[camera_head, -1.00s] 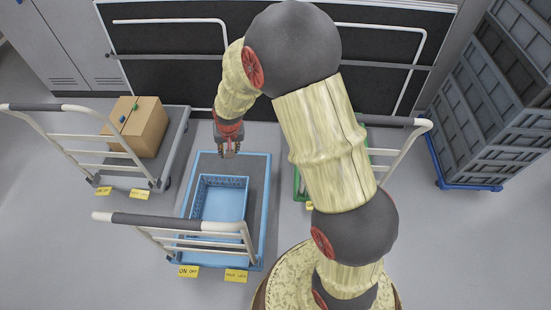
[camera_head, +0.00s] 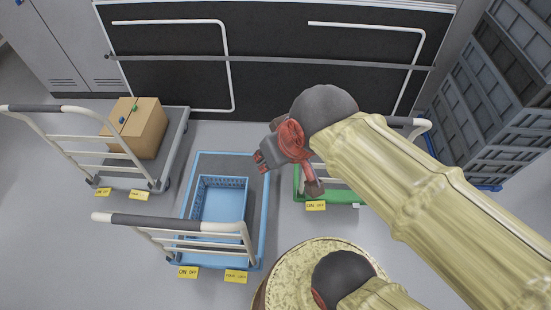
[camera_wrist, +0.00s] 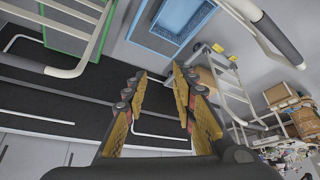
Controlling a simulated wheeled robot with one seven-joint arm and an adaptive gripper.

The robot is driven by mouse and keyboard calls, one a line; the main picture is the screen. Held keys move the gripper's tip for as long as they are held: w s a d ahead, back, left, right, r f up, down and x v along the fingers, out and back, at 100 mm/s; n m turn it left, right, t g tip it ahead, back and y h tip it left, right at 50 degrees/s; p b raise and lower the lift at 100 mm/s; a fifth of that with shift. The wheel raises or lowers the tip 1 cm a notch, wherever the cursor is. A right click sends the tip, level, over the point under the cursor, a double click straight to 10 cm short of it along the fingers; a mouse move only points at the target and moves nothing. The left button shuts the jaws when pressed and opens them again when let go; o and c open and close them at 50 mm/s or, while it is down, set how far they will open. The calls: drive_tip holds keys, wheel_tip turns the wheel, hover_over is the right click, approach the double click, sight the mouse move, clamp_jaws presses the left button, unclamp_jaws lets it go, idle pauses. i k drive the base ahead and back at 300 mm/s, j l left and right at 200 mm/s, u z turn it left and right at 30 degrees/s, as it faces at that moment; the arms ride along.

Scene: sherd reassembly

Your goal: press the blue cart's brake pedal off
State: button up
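The blue cart (camera_head: 258,225) stands at the centre left, with a blue crate (camera_head: 220,205) on its deck and a white handle with a dark grip (camera_head: 160,222) at its near end. Two yellow labels, one reading ON OFF (camera_head: 188,272) and another (camera_head: 236,276), sit at its near edge. I cannot make out the brake pedal itself. My gripper (camera_head: 262,160) is up in the air near the cart's far right corner. In the wrist view its fingers (camera_wrist: 158,74) are apart and empty, and the blue cart (camera_wrist: 150,37) shows beyond them at the top.
A grey cart (camera_head: 178,130) with a cardboard box (camera_head: 135,127) stands at the left. A green cart (camera_head: 297,185) is at the right, partly hidden by my arm. Stacked grey crates (camera_head: 490,110) stand far right. Open floor (camera_head: 90,250) lies at the near left.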

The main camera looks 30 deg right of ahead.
sight(184, 271)
drive_tip(key=u, duration=1.4)
drive_tip(key=k+j, duration=0.05)
